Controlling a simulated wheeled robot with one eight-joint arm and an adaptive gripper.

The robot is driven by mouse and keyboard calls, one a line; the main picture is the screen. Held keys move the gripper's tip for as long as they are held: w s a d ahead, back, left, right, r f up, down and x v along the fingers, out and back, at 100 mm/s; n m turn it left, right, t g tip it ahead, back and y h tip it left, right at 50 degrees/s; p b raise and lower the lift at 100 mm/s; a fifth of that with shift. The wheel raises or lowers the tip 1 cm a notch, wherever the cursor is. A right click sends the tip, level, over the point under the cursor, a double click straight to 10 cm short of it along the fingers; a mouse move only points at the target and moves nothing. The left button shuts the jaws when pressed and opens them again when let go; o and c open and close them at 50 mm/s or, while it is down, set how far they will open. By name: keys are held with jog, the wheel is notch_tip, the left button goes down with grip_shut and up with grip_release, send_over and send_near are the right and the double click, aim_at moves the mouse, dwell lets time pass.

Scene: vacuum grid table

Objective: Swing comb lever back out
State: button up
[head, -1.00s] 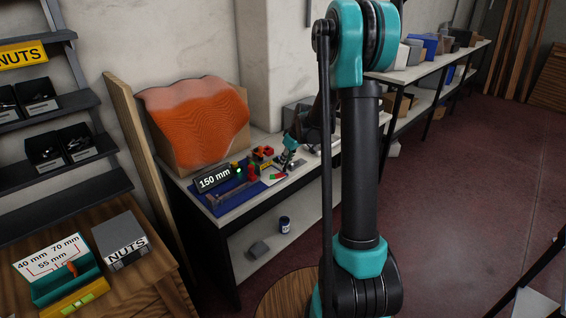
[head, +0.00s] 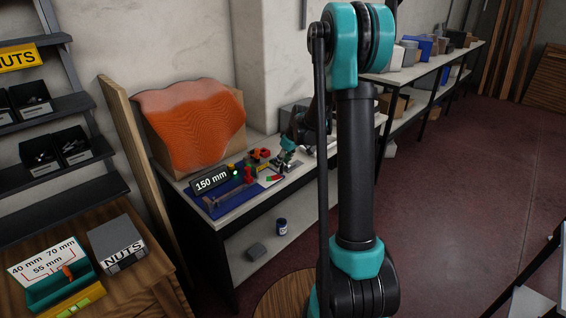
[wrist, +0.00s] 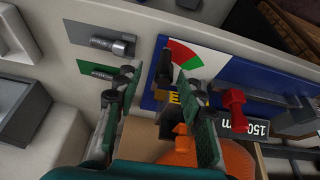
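My gripper (wrist: 160,105) is open, its two teal fingers wide apart above the small fixture on the bench. In the head view my gripper (head: 288,157) is small, at the fixture's right end. Between the fingers are a yellow block (wrist: 186,92) and an orange-and-black part (wrist: 180,130) that I cannot identify; contact is unclear. A red lever-like handle (wrist: 234,108) stands outside the right finger, apart from it. I cannot tell which part is the comb lever. A red, green and white dial (wrist: 184,57) lies beyond the fingertips. The fixture sits on a blue mat (head: 216,208).
A 150 mm sign (head: 211,182) stands beside the fixture, with a green light (head: 235,172) near it. A box draped with an orange wavy sheet (head: 190,130) stands behind. A metal bolt-like piece (wrist: 112,45) lies on a grey patch on the bench.

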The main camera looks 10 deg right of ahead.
jog(key=shift+r, duration=0.1)
jog(key=v, duration=1.1)
jog(key=shift+r, duration=0.4)
jog(key=shift+s+d, duration=0.1)
jog(key=shift+d, duration=0.05)
jog(key=s+f+m+h, duration=0.1)
jog(key=s+f+m, duration=0.1)
jog(key=s, duration=0.8)
jog(key=s+d+f+m+h, duration=0.1)
jog(key=s+f+m, duration=0.2)
jog(key=s, duration=0.7)
jog(key=s+f+m, duration=0.2)
jog(key=s+f, duration=0.3)
jog(key=s, duration=0.5)
jog(key=shift+d+m+t+h, duration=0.3)
jog(key=shift+d+m+h, duration=0.05)
jog(key=shift+m+h, duration=0.05)
